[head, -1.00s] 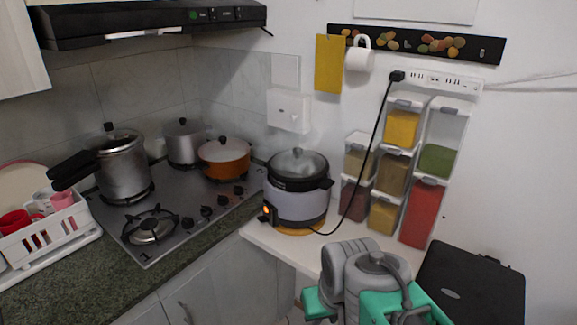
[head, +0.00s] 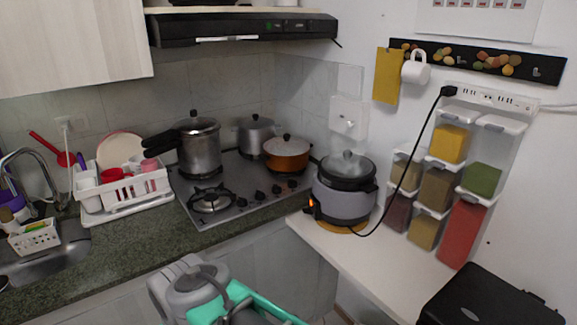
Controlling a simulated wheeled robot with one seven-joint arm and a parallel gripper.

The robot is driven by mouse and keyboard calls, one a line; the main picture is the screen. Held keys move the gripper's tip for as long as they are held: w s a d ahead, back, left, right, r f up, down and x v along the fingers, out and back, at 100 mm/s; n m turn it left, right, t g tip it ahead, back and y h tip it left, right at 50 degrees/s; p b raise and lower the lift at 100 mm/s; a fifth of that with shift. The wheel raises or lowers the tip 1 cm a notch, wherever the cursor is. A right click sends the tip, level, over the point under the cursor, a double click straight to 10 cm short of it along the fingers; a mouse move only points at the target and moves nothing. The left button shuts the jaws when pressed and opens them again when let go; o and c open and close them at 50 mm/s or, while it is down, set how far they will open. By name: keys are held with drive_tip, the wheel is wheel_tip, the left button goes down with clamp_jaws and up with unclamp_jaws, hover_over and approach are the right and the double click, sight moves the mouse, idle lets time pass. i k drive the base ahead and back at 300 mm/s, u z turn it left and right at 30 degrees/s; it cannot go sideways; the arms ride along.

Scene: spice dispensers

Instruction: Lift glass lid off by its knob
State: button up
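A glass lid (head: 347,165) with a small dark knob (head: 348,154) sits on the grey and black rice cooker (head: 342,203) on the white counter, right of the stove. Another lid with a knob (head: 286,137) covers the orange pot (head: 286,156) at the back right of the stove. My arm shows at the bottom centre, below the counter and apart from both lids. My gripper's fingers cannot be made out.
The stove (head: 240,187) also holds a tall pressure cooker (head: 199,148) and a steel pot (head: 255,134). A black cord (head: 408,165) runs from the cooker to the power strip. Stacked spice dispensers (head: 434,190) stand at right, a black box (head: 490,300) below, a dish rack (head: 125,190) at left.

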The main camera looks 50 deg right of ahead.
sight(334, 173)
drive_tip(key=u, duration=0.1)
drive_tip(key=i, duration=1.05)
drive_tip(key=z, duration=1.6)
